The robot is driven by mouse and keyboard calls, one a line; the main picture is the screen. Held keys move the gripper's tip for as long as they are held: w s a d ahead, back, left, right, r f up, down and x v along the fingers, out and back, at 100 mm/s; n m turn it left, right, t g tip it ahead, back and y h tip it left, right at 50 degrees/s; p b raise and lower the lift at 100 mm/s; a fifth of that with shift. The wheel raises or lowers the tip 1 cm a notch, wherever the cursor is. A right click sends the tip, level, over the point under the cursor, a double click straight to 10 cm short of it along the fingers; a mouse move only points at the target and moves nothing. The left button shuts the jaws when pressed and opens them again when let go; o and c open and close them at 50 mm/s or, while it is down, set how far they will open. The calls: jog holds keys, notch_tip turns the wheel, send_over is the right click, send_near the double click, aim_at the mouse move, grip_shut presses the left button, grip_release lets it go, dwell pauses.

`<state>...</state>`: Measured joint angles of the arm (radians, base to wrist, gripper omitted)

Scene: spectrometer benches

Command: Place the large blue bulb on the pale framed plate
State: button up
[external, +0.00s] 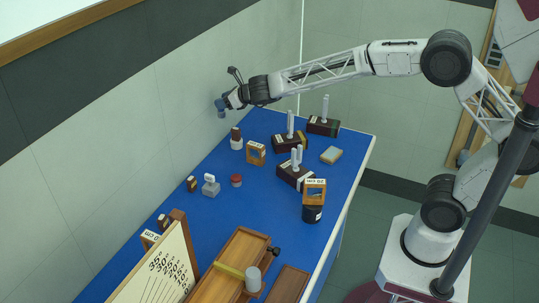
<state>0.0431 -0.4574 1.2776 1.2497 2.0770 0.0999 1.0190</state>
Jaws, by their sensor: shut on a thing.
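My gripper (229,101) is at the upper left of the external view, above the far left edge of the blue table and close to the wall. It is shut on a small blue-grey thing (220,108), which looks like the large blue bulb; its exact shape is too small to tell. The held thing hangs in the air, apart from the table.
Dark blocks with white posts (290,139) stand left of the plate. An orange-framed piece (255,153), a red-topped jar (236,181) and a grey weight-like piece (210,187) stand mid-table. A scale board (160,270) and wooden trough (232,264) fill the front.

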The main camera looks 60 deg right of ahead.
jog(key=shift+s+a, duration=0.2)
jog(key=shift+a, duration=0.45)
jog(key=shift+s+a, duration=0.15)
jog(key=shift+s, duration=0.05)
jog(key=s+d+r+n+g+y, duration=0.1)
jog(key=s+d+r+n+y, duration=0.2)
jog(key=s+d, duration=0.45)
jog(key=s+d+r+n+g+y, duration=0.1)
jog(key=s+d+r+n+y, duration=0.25)
jog(key=s, duration=0.65)
jog(key=s+d+f, duration=0.2)
jog(key=s+f, duration=0.5)
jog(key=s, duration=0.4)
jog(key=s+d+f, duration=0.3)
jog(key=s+f, duration=0.5)
jog(key=s, duration=0.4)
jog(key=shift+d+g+y, duration=0.15)
jog(key=shift+g+y, duration=0.15)
jog(key=shift+y, duration=0.05)
jog(key=shift+f, duration=0.15)
